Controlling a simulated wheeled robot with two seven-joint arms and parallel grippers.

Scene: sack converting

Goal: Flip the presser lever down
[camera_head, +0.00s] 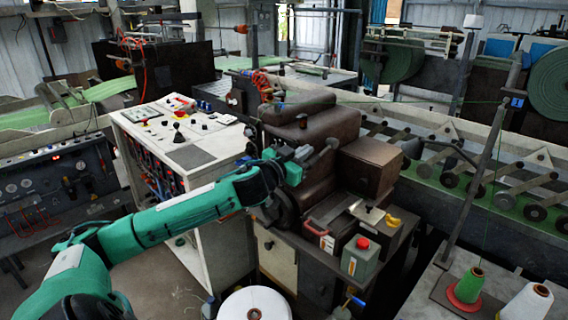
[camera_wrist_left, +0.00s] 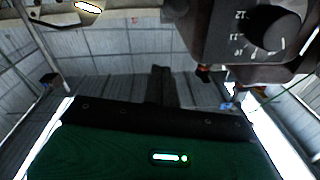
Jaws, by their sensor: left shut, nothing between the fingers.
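The brown sewing machine (camera_head: 330,136) stands on a dark bench in the middle of the head view. My left gripper (camera_head: 331,147) is at the end of the teal arm, in front of the machine's upper body. It is shut and holds nothing. In the left wrist view, the shut fingers (camera_wrist_left: 161,84) point up into open space, with the wall behind. A dark housing with a numbered dial (camera_wrist_left: 268,28) is close by at the upper right. I cannot pick out the presser lever in either view; it may be hidden or too small. My right gripper is not in view.
A white roll (camera_head: 238,303) and thread cones (camera_head: 466,288) are in front. A conveyor (camera_head: 480,205) runs right.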

